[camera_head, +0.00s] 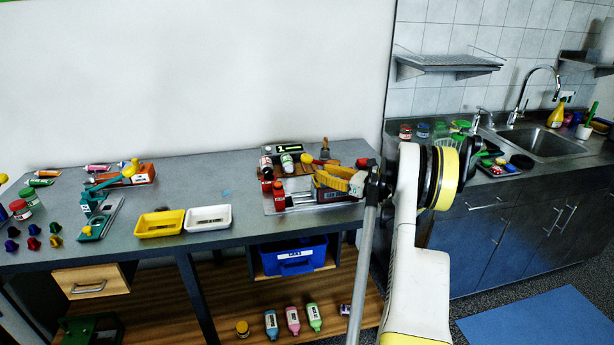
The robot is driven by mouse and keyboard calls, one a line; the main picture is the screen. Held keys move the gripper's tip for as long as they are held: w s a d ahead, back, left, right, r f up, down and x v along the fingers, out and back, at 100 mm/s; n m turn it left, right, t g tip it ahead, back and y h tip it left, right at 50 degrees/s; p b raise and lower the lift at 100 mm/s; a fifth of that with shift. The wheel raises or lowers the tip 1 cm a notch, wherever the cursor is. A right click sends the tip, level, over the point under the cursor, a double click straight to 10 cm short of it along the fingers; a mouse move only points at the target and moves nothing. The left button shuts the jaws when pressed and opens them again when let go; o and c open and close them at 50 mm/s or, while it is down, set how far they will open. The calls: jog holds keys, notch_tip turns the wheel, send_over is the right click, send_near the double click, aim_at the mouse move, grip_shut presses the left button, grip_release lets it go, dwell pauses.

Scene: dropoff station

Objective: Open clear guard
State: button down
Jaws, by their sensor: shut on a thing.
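My gripper (335,180), with yellow fingers, reaches left from my white arm over a grey device (299,203) at the right end of the workbench. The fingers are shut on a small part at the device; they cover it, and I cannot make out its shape. I cannot clearly pick out the clear guard's transparent panel at this size, nor tell its angle. Small bottles with red and green (287,163) stand at the device's back, and a red block (278,195) is at its left.
A yellow tray (160,232) and a white tray (208,226) lie left of the device. A teal press (95,205) and several colored knobs are farther left. A blue bin (290,268) sits below the bench. A sink counter (500,185) is at right.

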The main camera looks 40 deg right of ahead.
jog(key=shift+s+d, duration=0.2)
jog(key=shift+d, duration=0.15)
jog(key=c, duration=1.2)
grip_release()
jog(key=v, duration=1.2)
